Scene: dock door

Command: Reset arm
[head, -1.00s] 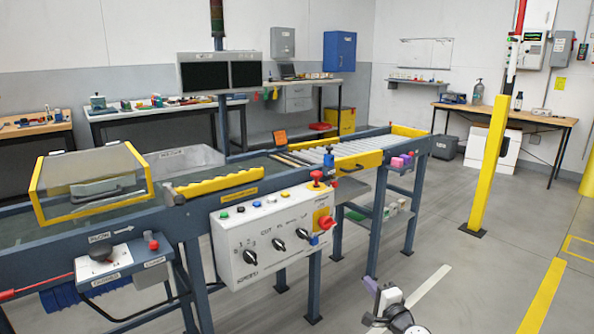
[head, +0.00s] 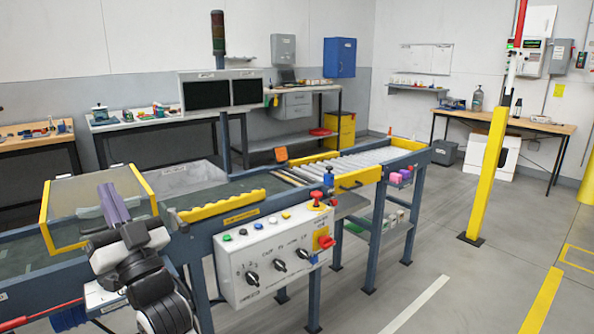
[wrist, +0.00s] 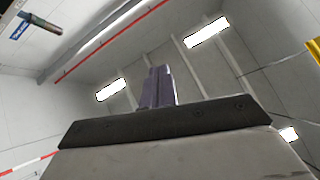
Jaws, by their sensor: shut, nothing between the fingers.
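My gripper (head: 113,200) is at the left of the head view, with its purple fingers pointing up. It appears in front of the left part of the conveyor and hides part of the yellow-framed clear guard (head: 48,220) and the small box below it. In the wrist view my gripper (wrist: 157,88) has its two fingers together, with nothing between them. The ceiling and its lights show behind them. Whether my arm touches the conveyor frame cannot be told.
The white control box (head: 270,258) with knobs and a red switch is right of my arm. A yellow post (head: 485,175) stands at the right, and open floor (head: 440,260) lies between. Workbenches line the back walls.

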